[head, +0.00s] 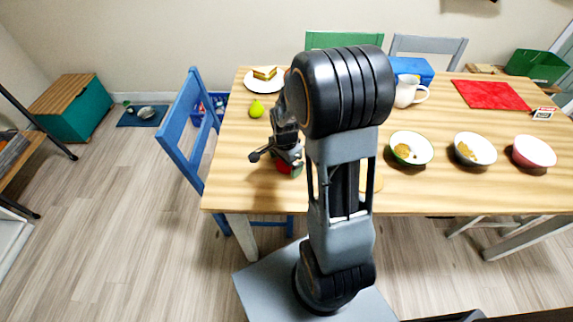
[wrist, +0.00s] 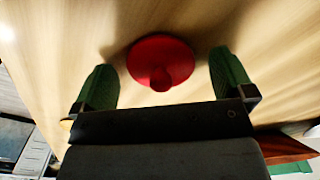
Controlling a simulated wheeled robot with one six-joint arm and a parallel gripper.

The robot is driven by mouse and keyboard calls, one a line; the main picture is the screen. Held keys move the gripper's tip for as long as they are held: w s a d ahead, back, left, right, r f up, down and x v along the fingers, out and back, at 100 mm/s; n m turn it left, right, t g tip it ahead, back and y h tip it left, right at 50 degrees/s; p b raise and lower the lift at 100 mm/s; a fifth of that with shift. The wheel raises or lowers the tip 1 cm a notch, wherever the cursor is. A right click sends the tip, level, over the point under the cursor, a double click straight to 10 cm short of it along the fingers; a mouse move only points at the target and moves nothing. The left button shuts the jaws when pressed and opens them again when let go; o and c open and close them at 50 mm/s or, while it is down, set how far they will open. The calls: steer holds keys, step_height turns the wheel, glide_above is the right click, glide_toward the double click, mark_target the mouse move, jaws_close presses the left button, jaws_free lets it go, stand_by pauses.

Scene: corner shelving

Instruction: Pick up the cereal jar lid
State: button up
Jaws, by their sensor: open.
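The cereal jar lid is a red round disc with a knob (wrist: 160,62), on the light wood table. In the wrist view it lies between the two green fingers of my gripper (wrist: 163,72), with a gap on each side. My gripper is open and empty. In the head view, part of the red lid (head: 283,166) shows beneath my gripper (head: 281,160) near the table's front left. My wrist and fingers hide the rest. The cereal jar cannot be made out.
A green pear (head: 256,108) and a plate with a sandwich (head: 265,81) stand behind. Bowls (head: 411,149) (head: 475,149) (head: 534,152) line the right side, with a white jug (head: 408,92) farther back. A blue chair (head: 190,125) stands at the table's left edge.

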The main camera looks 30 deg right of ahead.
steer(key=c, duration=1)
steer(key=shift+o, duration=0.2)
